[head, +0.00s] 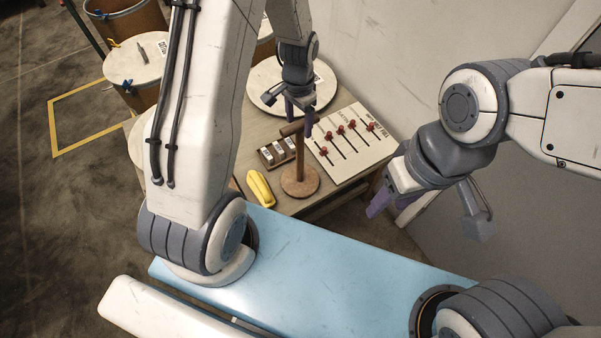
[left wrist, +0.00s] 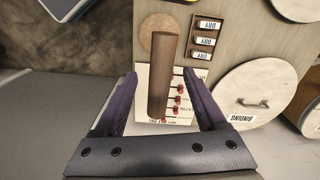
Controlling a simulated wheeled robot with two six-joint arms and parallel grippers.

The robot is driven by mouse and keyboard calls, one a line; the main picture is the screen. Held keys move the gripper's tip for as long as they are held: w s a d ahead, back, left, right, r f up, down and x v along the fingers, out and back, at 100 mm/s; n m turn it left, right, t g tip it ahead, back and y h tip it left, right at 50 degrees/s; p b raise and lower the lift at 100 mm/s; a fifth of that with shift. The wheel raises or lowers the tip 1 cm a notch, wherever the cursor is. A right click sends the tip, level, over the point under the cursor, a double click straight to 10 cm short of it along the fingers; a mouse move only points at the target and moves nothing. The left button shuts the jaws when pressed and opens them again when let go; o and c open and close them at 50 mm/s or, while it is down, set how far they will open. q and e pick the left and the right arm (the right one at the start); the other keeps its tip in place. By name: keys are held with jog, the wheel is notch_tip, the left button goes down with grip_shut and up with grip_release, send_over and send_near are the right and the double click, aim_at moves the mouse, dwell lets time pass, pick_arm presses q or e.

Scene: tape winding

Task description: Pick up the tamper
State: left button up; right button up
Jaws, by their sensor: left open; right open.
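The tamper, a brown wooden post (head: 299,165) with a round base and a short crossbar handle on top, stands upright on the wooden table. My left gripper (head: 299,114) is open above the tamper, at its handle. In the left wrist view the brown wooden bar (left wrist: 166,80) lies between the two open fingers, with a gap visible at each side; the round base (left wrist: 160,34) shows behind it. My right gripper (head: 392,203) is open and empty, to the right of the table and apart from the tamper.
A white panel with red sliders (head: 349,146) lies right of the tamper. A small block of labelled switches (head: 277,152) and a yellow object (head: 261,188) lie left of it. A large white disc (head: 262,82) is behind. A blue surface (head: 310,255) is in front.

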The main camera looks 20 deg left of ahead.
aim_at(300, 136)
pick_arm(q)
notch_tip(300, 136, down, 6)
jog(key=shift+w+f+p, duration=0.15)
jog(key=shift+f+p, duration=0.1)
jog(key=shift+p, duration=0.15)
grip_shut()
jog(key=shift+r, duration=0.1)
